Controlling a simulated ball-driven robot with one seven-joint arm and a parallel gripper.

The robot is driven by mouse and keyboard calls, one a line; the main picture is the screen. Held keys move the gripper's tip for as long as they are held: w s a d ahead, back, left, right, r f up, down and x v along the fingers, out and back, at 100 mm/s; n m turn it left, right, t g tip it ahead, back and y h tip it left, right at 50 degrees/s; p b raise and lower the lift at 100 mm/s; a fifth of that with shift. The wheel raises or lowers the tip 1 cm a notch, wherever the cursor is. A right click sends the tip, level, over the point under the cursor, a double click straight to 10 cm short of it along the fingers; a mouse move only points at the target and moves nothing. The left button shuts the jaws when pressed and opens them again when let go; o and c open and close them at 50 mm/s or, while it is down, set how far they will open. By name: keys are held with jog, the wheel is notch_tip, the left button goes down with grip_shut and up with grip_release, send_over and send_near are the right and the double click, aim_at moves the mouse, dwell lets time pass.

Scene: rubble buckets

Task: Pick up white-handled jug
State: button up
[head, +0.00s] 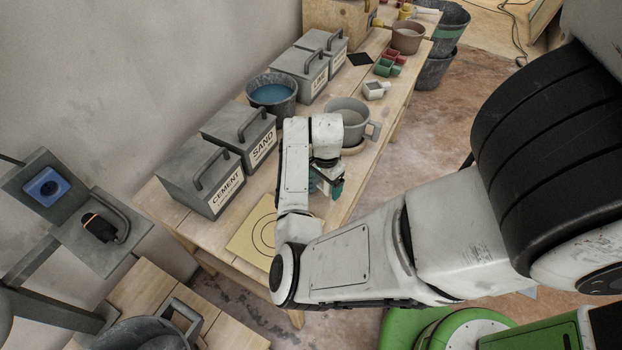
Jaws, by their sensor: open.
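A grey jug (357,109) with a pale, light grey handle (374,131) on its right side stands upright on the workbench, on a round tan base. It is the closest match to the white-handled jug. My gripper (334,190) is in front of the jug, nearer the camera, and points down over the bench's right edge. It is apart from the jug and open, with nothing seen between its fingers. My arm's wrist hides the jug's lower left part and some of the fingers.
Grey boxes marked SAND (238,137) and CEMENT (197,178) line the wall side, beside a bucket of blue liquid (272,94). A white block-like item (375,90), red and green containers (389,63) and a brown pot (407,37) stand farther back. A board with circles (246,238) lies nearer.

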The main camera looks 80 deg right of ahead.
jog(key=shift+c, duration=0.3)
jog(key=c, duration=1.2)
jog(key=shift+r, duration=0.15)
